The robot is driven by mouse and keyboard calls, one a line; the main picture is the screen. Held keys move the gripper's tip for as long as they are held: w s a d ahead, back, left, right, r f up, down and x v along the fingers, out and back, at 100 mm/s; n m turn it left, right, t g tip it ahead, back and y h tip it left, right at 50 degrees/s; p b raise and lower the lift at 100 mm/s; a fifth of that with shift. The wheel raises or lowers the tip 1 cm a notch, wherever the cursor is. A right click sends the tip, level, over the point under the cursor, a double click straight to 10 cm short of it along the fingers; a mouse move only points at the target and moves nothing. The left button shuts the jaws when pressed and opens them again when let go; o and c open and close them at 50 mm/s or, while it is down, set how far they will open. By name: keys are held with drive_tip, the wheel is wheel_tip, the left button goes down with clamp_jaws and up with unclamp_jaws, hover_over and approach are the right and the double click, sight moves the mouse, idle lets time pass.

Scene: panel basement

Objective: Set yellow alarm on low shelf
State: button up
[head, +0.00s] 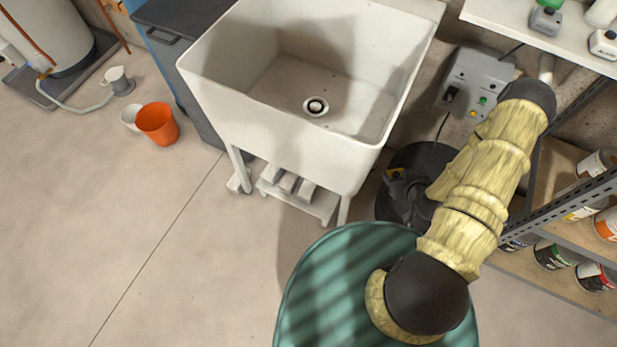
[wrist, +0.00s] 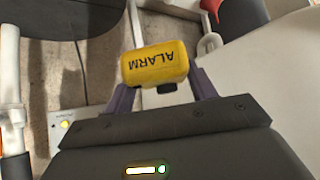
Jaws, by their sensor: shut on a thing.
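The yellow alarm (wrist: 155,65), a small box with dark "ALARM" lettering, sits between the two purple fingers of my gripper (wrist: 163,92) in the wrist view. The gripper is shut on it. In the head view a small yellow patch, which looks like the alarm (head: 396,172), shows at my dark gripper (head: 400,185), beside the sink's right side and over a dark round thing. My forearm partly hides this area. At the right edge a metal rack has a wooden shelf (head: 562,165) and a lower shelf (head: 560,288) with paint cans; I cannot tell which is the low shelf.
A white sink (head: 260,130) stands left of my gripper, with a slatted rack (head: 318,205) beneath. A grey control box (head: 478,82) is on the wall behind. A white shelf (head: 540,30) holds bottles at the upper right.

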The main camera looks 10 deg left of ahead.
drive_tip(key=w+a+f+n+g+y+b, duration=0.1)
drive_tip(key=a+f+n+y+b, duration=0.15)
drive_tip(key=f+b, duration=0.55)
drive_tip(key=w+a+f+n+g+y+b, duration=0.1)
drive_tip(key=a+f+n+b, duration=0.15)
drive_tip(key=f+b, duration=0.5)
drive_tip(key=w+a+f+n+g+y+b, duration=0.1)
drive_tip(key=w+a+f+n+g+b, duration=0.1)
drive_tip(key=a+f+b, duration=0.4)
drive_tip(key=w+a+f+n+g+y+b, duration=0.1)
drive_tip(key=w+a+f+n+b, duration=0.2)
drive_tip(key=a+f+b, duration=0.4)
drive_tip(key=a+b, duration=0.4)
drive_tip(key=b, duration=0.1)
drive_tip(key=shift+w+g, duration=0.3)
drive_tip(key=shift+g, duration=0.1)
drive_tip(key=shift+f, duration=0.1)
drive_tip(key=b, duration=0.4)
approach(316, 194)
drive_tip(key=a, duration=0.1)
drive_tip(key=w+a, duration=0.1)
drive_tip(key=a, duration=0.1)
wheel_tip(316, 194, down, 4)
drive_tip(key=b, duration=0.3)
drive_tip(key=shift+w+r, duration=0.1)
drive_tip(key=shift+r, duration=0.2)
